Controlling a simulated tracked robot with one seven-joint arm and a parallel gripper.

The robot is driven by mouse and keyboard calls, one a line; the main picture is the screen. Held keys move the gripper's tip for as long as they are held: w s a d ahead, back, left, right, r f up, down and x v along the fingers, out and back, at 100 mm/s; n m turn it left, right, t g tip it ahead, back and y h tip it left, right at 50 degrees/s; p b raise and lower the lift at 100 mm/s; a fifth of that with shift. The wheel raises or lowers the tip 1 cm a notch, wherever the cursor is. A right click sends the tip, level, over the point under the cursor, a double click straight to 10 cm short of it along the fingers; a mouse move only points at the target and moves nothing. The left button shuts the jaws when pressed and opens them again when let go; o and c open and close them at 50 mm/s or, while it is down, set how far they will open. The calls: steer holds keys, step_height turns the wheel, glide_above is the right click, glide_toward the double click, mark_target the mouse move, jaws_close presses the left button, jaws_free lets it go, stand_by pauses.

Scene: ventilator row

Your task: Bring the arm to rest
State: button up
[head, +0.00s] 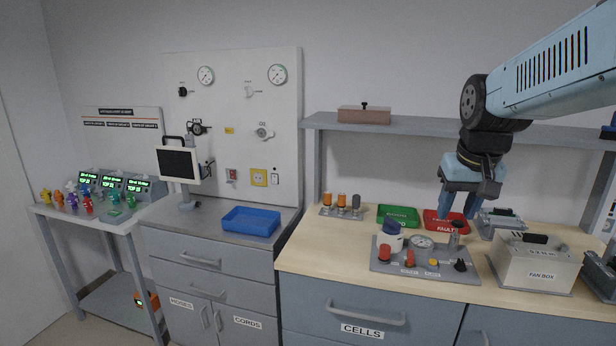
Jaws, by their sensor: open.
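My arm comes in from the upper right in the head view, with a light blue link and black joints. My gripper (468,211) points down over the wooden counter (315,256), with its fingers apart and nothing seen between them. It hangs just above or behind the grey panel (425,271) with a gauge and knobs, in front of the red tray (436,216). I cannot tell the exact gap between the fingertips and the panel's small upright post (456,236).
A white fan box (530,270) stands right of the panel. A green tray (398,215) and a rack of cylinders (341,205) are behind. A shelf (420,125) runs above the counter. A blue tray (251,222) lies on the grey cabinet. Small colored figures stand far left.

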steer(key=s+a+n+t, duration=0.1)
steer(key=s+a, duration=0.3)
steer(key=s, duration=0.6)
steer(key=shift+a+f+t+y, duration=0.15)
steer(key=shift+a+t+y, duration=0.15)
steer(key=shift+t, duration=0.2)
stand_by(1.1)
